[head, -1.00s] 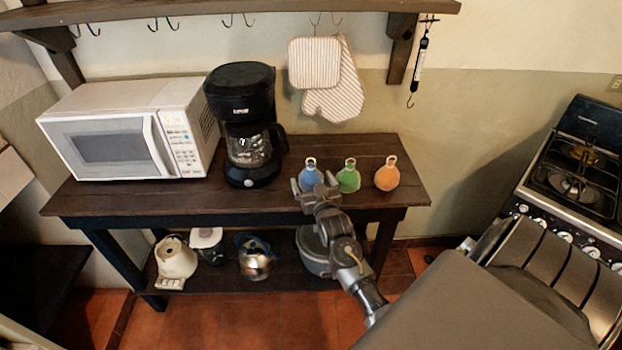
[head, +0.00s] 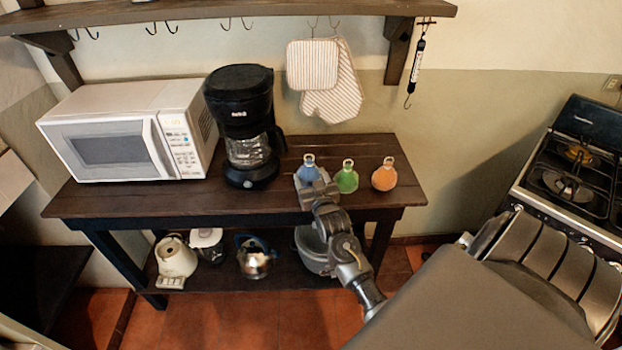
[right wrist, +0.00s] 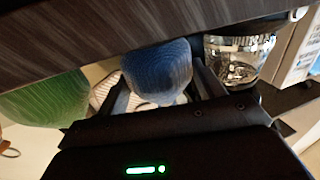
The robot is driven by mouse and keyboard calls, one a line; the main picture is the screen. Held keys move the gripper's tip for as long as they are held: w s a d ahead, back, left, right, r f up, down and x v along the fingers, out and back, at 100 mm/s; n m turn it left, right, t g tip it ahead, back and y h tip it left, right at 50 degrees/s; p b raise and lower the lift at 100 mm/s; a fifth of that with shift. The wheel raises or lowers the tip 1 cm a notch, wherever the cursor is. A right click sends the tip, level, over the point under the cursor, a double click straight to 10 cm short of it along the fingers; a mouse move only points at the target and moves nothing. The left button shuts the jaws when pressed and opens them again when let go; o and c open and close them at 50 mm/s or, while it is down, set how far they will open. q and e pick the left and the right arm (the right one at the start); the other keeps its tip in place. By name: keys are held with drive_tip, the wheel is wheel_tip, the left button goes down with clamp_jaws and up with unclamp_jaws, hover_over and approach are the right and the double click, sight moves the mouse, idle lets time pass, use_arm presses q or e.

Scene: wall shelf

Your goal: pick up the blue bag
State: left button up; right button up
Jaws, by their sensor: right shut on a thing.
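The blue bag (head: 309,165) is small and rounded with a ring-like top. It is at the right part of the dark wooden table (head: 240,202), left of a green bag (head: 347,179) and an orange bag (head: 384,178). My right gripper (head: 312,186) is at the blue bag from the front and covers its lower part in the head view. In the right wrist view the blue bag (right wrist: 158,72) sits between the two fingers, which are shut on it. Whether its base touches the table is hidden. My left gripper is not in view.
A black coffee maker (head: 243,125) and a white microwave (head: 135,130) stand left of the bags. The green bag is close beside my right gripper. Striped mitts (head: 330,80) hang on the wall behind. A stove (head: 575,170) is at the right.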

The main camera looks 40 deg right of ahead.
sight(307, 168)
drive_tip(key=s+a+r+p, duration=0.8)
drive_tip(key=a+r+p, duration=0.3)
drive_tip(key=p, duration=0.3)
drive_tip(key=shift+s, duration=0.4)
